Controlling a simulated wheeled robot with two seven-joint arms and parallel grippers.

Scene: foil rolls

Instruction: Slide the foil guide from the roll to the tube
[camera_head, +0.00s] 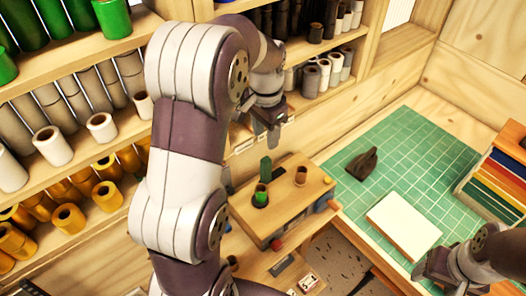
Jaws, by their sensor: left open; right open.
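A short brown upright tube (301,177) stands to the right, apart from the roll. My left gripper (274,140) is above and behind the unit, pointing down, open and touching none of these. My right gripper (424,270) is open at the lower right, near the green mat, partly cut by the frame.
Shelves at the left hold gold (68,217), white and green rolls. A back shelf holds dark and white rolls. The green cutting mat (405,150) carries a dark lump (362,164) and a cream pad (403,224). A rack of coloured sheets (497,180) stands at the right.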

